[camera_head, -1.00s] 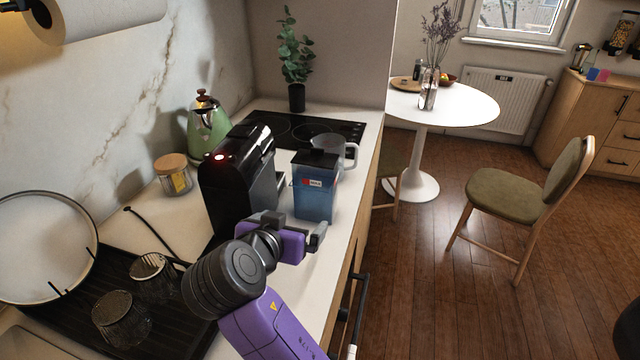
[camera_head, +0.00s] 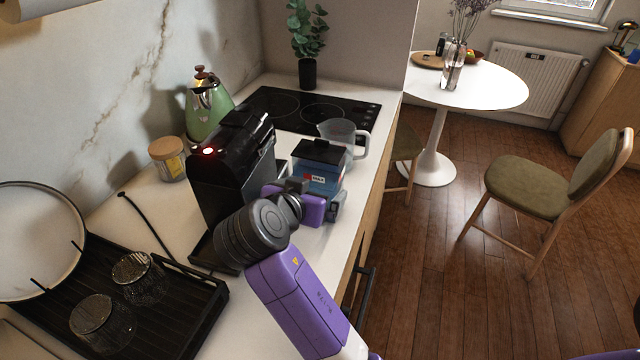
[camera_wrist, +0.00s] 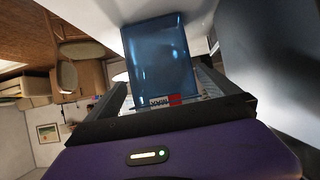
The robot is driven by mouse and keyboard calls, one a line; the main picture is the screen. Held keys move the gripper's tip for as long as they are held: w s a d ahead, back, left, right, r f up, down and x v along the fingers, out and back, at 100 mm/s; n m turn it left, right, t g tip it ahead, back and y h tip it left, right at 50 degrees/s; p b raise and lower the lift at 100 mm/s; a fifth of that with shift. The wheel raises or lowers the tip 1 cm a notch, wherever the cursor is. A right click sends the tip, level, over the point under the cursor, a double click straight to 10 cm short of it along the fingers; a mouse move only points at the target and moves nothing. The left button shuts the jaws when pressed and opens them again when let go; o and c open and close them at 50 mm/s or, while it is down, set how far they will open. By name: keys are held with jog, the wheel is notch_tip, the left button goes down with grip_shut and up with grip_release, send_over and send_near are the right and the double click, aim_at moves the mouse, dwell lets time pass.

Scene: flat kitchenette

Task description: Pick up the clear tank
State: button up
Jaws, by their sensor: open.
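The clear tank (camera_head: 318,172) stands upright on the counter to the right of the black coffee machine. It is see-through with a blue tint, a black lid and a red and white label. In the wrist view the tank (camera_wrist: 160,58) lies between the two fingers of my gripper (camera_wrist: 168,92), with its label near the palm. The fingers are open, one on each side. In the head view my gripper (camera_head: 318,205) is in front of the tank and hides its lower part. I cannot tell whether either finger touches it.
The coffee machine (camera_head: 232,170) stands close on the left. A clear measuring jug (camera_head: 345,135) is just behind the tank, near the hob (camera_head: 290,108). A green kettle (camera_head: 207,108) and a jar (camera_head: 168,160) are farther left. A drying rack (camera_head: 165,325) with glasses is at front left.

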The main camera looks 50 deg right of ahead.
aim_at(319, 187)
jog(key=shift+p+x, duration=0.6)
jog(key=shift+x, duration=2.1)
jog(key=shift+a, duration=0.15)
jog(key=c, duration=1.8)
jog(key=shift+r, duration=0.15)
notch_tip(319, 187, up, 19)
jog(key=shift+r+b, duration=0.2)
jog(key=shift+b, duration=0.15)
jog(key=shift+r, duration=0.1)
